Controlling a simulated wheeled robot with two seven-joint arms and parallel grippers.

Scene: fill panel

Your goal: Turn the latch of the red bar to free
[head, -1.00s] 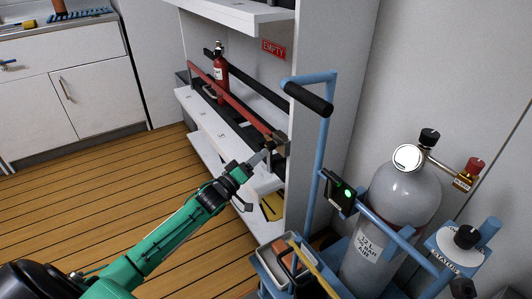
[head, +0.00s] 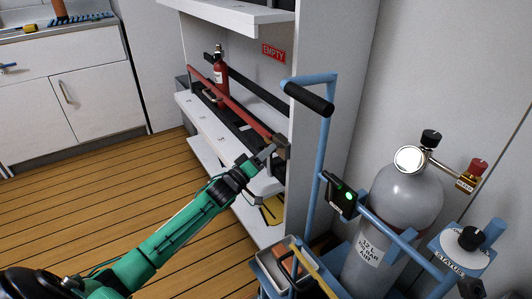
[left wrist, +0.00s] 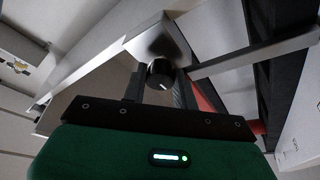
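The red bar (head: 232,103) runs along the front of a white rack shelf, with a brownish latch block (head: 281,146) at its near right end. My left gripper (head: 266,153) is at that end, just in front of the block. In the left wrist view, a round black latch knob (left wrist: 161,74) with a small white mark sits on a metal block (left wrist: 153,42). The fingers of my left gripper (left wrist: 160,91) stand apart on either side of the knob; I cannot tell whether they touch it. The red bar (left wrist: 205,100) shows behind the right finger. My right gripper is not in view.
A red bottle (head: 220,75) stands on the shelf behind the bar. A blue trolley (head: 310,205) with a grey cylinder (head: 405,200) stands close at right. White cabinets (head: 85,100) are at the back left. Wooden floor (head: 110,200) is clear at left.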

